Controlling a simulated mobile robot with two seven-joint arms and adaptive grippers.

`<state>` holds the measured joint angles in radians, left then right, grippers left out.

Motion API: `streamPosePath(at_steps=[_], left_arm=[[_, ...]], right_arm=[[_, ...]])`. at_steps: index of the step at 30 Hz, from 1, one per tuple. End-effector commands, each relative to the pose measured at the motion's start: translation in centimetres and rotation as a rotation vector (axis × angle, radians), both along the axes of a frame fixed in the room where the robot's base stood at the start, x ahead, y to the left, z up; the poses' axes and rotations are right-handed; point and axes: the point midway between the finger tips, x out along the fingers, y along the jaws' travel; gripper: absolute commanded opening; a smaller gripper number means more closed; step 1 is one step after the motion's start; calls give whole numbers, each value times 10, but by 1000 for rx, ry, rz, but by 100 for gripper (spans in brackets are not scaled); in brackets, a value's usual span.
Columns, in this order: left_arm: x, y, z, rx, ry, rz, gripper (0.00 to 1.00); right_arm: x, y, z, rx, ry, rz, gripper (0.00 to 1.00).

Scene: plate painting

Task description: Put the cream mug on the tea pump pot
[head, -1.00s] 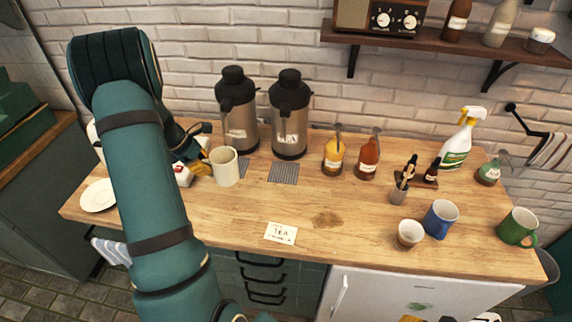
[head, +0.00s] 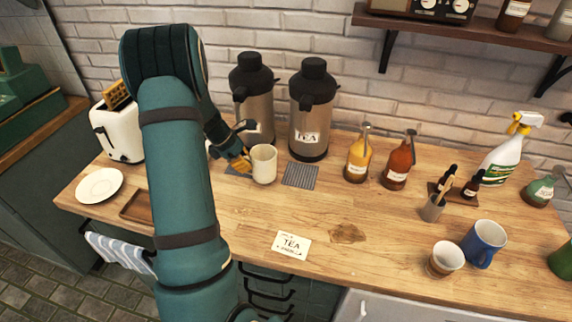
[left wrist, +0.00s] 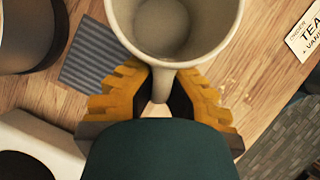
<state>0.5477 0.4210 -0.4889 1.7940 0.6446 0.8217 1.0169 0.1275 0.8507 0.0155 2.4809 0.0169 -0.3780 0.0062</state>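The cream mug (head: 263,165) is upright just right of my left gripper (head: 242,161), with its handle toward the gripper. In the left wrist view the yellow fingertips of the left gripper (left wrist: 160,88) are on both sides of the mug's handle, closed on it; the mug (left wrist: 178,40) fills the top centre. The tea pump pot (head: 312,110), a steel and black pot labelled TEA, stands behind and right of the mug. A grey ribbed drip mat (head: 300,176) lies in front of it, right of the mug. My right gripper is out of view.
A second pump pot (head: 254,95) stands left of the tea pot, with a grey mat (head: 237,170) partly hidden by the gripper. Yellow (head: 358,160) and red-brown (head: 398,165) bottles stand to the right.

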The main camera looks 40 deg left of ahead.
Motion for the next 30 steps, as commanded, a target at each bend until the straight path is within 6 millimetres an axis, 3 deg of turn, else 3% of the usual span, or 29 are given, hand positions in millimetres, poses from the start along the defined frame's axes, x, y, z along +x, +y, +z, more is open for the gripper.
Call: streamPosePath(at_steps=[3,9,17,24,27,30], left_arm=[[24,-19,1,0,-2,-5,0],[49,-38,0,1,-1,-2,0],[62,-48,0,0,0,-2,0],[93,-73,0,1,-1,-4,0],[89,-70,-15,0,2,0,0],[90,-70,-16,1,-1,0,0]], right_arm=[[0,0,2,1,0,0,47],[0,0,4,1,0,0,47],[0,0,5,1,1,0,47],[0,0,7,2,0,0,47],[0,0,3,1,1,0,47],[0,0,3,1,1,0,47]])
